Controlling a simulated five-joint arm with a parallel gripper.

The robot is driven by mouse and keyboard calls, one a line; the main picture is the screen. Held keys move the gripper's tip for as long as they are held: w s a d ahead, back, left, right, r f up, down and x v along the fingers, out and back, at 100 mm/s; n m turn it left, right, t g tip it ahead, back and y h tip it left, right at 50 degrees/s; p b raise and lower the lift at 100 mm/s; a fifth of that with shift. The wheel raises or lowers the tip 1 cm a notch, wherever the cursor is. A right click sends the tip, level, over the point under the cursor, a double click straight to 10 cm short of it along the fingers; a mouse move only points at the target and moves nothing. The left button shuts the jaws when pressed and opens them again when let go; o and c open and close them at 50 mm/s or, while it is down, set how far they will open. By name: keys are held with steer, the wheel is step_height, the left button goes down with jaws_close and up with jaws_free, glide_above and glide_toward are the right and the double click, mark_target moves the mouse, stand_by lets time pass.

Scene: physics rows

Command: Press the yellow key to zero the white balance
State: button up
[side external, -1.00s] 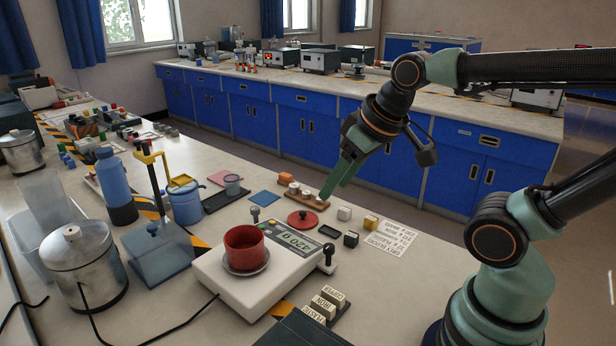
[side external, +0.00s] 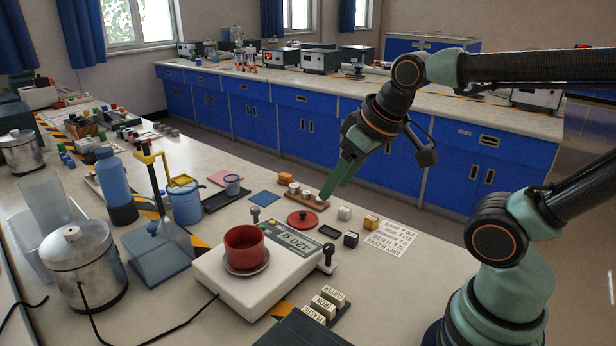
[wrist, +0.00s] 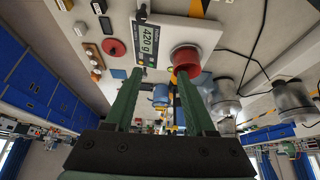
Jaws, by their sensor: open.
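The white balance (side external: 215,275) stands on the near bench with a red cup (side external: 244,252) on its round metal pan. It also shows in the wrist view (wrist: 199,36), with the red cup (wrist: 185,58) beside its display. The display (wrist: 150,40) reads 420 g. I cannot clearly make out the yellow key; a small yellowish patch (side external: 271,223) shows beside the display in the side view. My gripper (side external: 332,187) is open and empty, above the bench beyond the balance. In the wrist view its two fingers (wrist: 159,75) are spread apart, below the display and cup.
A red round lid (side external: 302,219), small blocks (side external: 344,213) and a printed card (side external: 391,238) lie beyond the balance. Labelled blocks (side external: 323,305) sit at its front right. A blue box (side external: 160,262), metal pot (side external: 85,268) and blue bottle (side external: 116,188) stand left.

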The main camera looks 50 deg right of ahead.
jaws_close()
stand_by(1.6)
